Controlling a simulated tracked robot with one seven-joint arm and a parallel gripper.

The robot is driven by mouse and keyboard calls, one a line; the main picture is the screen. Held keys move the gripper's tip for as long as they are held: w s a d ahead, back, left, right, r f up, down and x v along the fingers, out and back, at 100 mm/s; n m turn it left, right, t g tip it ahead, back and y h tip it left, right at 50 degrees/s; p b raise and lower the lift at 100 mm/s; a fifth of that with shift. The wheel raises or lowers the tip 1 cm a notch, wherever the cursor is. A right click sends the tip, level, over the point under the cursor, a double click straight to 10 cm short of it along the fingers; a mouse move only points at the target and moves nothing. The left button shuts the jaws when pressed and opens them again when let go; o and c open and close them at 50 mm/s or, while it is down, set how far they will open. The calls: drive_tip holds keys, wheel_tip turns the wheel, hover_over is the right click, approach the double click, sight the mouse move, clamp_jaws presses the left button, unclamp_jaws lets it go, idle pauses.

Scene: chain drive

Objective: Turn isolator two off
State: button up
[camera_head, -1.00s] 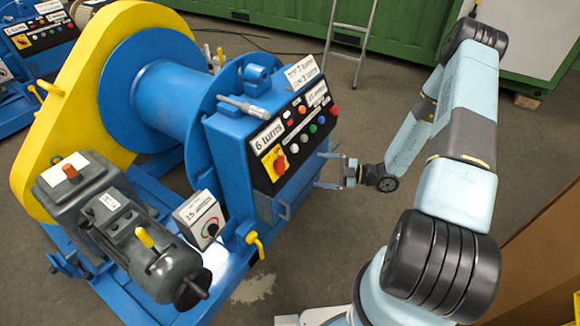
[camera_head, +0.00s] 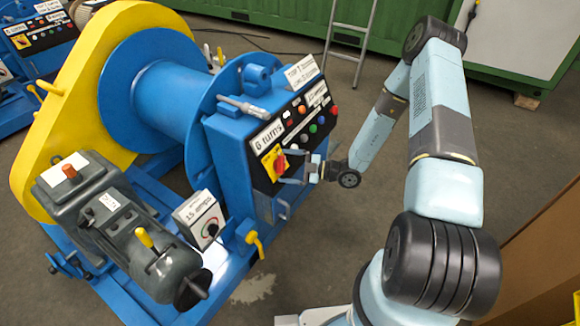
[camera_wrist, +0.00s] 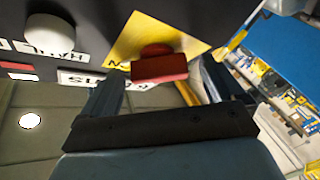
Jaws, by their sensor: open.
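A red isolator handle (camera_head: 280,163) sits on a yellow plate (camera_head: 267,159) at the lower left of the black panel on the blue winch. I cannot read a number for it. In the wrist view, the red handle (camera_wrist: 159,67) shows with its grip bar lying roughly crosswise on the yellow plate (camera_wrist: 136,38). My gripper (camera_head: 287,167) is open in front of it. In the wrist view, my gripper's two fingers (camera_wrist: 162,92) stand on either side of the handle's line, and the handle is between or just beyond their tips. Contact cannot be told.
Coloured buttons (camera_head: 313,128) line the panel right of the handle. A white knob (camera_wrist: 48,36) is close in the wrist view. Below are a box with a dial (camera_head: 200,218) and a yellow lever (camera_head: 255,243). Another panel with a red-on-yellow switch (camera_head: 21,42) stands far left.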

drive_tip(key=c, duration=1)
drive_tip(key=shift+c, duration=0.2)
drive_tip(key=shift+n+g, duration=0.3)
drive_tip(key=shift+n, duration=0.1)
drive_tip(key=shift+w+a+r+n+g+h, duration=0.1)
drive_tip(key=shift+r+n+g+h, duration=0.35)
drive_tip(key=shift+n+h, duration=1.65)
drive_tip(key=shift+a+r+n+g+h, duration=0.1)
drive_tip(key=shift+n+g+h, duration=0.7)
drive_tip(key=shift+n, duration=2.5)
drive_tip(key=shift+w+a+r+n+g+h, duration=0.1)
drive_tip(key=shift+r+n+g+h, duration=0.3)
drive_tip(key=shift+n+h, duration=1.7)
drive_tip(key=shift+f+n+y, duration=0.15)
drive_tip(key=shift+n+y, duration=0.35)
drive_tip(key=shift+n, duration=0.3)
